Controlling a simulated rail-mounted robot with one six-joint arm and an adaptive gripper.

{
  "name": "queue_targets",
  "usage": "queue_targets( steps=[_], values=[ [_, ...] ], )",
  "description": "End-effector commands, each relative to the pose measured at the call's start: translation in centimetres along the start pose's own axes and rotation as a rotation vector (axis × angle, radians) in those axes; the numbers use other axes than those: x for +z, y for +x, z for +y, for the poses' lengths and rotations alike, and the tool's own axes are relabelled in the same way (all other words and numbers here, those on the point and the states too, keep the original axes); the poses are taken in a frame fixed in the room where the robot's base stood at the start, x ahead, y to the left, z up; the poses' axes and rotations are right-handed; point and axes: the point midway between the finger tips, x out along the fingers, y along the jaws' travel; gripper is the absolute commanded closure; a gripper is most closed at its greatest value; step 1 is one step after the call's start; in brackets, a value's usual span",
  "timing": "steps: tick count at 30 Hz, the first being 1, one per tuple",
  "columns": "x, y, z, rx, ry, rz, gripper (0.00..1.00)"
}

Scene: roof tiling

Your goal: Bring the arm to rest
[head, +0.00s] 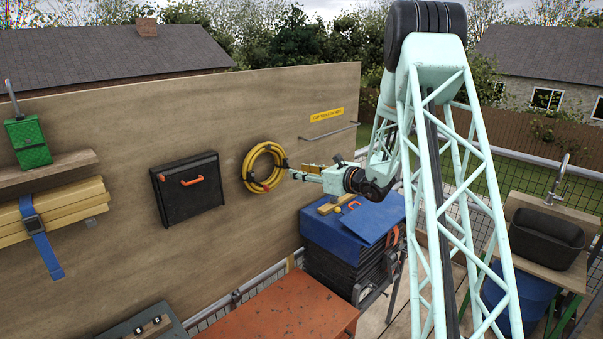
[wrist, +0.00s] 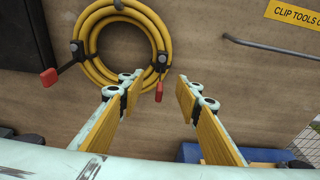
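My gripper (wrist: 158,108) shows in the wrist view with its two yellow-padded fingers spread apart and nothing between them. In the head view my gripper (head: 296,173) points left toward the wooden board (head: 120,125), level with the coiled yellow hose (head: 263,167) and just to its right. In the wrist view the hose (wrist: 95,75) hangs on the board beyond the fingers, mostly up and left of the gap. Whether the fingertips touch anything is not clear, but no contact shows.
Below the gripper stands a blue-covered stack (head: 325,232) with tools on top. A red-topped bench (head: 285,310) is in front. A sink (head: 547,238) stands right.

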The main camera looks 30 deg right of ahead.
Motion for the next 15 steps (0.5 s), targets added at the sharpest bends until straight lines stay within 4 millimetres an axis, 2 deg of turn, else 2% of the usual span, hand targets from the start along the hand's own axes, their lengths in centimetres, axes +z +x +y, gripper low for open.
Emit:
queue_targets(
  steps=[15],
  values=[
    [-0.11, -0.43, -0.02, 0.0, 0.0, 0.0, 0.66]
  ],
)
